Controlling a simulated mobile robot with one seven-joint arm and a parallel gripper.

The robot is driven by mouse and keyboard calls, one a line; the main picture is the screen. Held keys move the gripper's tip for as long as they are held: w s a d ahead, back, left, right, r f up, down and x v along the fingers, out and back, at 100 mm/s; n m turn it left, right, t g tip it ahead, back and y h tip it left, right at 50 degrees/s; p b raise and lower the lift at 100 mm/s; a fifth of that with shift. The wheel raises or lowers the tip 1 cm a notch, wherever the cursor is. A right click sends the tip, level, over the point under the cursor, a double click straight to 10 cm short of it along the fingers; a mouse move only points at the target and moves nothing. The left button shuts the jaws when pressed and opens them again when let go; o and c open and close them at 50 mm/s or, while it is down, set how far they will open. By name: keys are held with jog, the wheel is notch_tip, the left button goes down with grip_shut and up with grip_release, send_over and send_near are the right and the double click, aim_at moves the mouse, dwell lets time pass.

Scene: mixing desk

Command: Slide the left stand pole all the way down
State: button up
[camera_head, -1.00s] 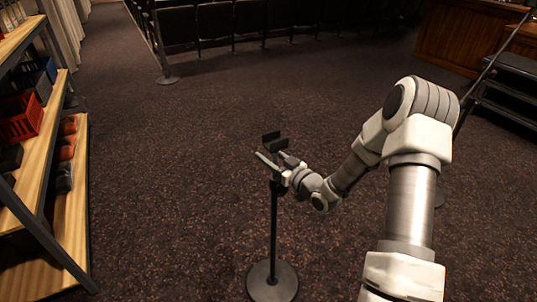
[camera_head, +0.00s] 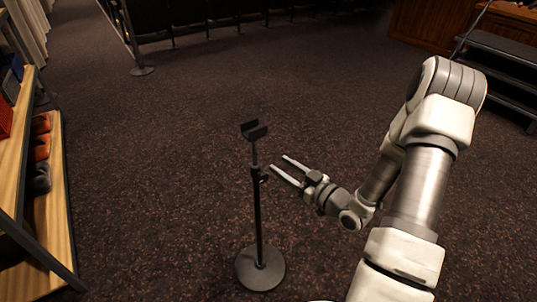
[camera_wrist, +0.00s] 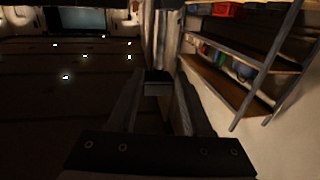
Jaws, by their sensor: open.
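The black stand (camera_head: 258,220) stands upright on its round base on the carpet, left of my arm in the head view. A short length of thin inner pole (camera_head: 254,154) shows above its thicker tube, topped by a black U-shaped cradle (camera_head: 255,131). A small knob (camera_head: 264,178) sits at the tube's top. My gripper (camera_head: 278,162) is open and empty, its fingers pointing toward the pole from the right, apart from it. In the dark wrist view, a dark block (camera_wrist: 157,82) shows between the fingers; I cannot tell whether it is the cradle.
A wooden shelf unit (camera_head: 58,205) with orange and dark items stands at the left edge. A post with a round base (camera_head: 142,71) is far back left. Dark steps (camera_head: 500,75) are at the upper right. Carpet around the stand is clear.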

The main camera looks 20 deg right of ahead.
jog(key=shift+v, duration=1.3)
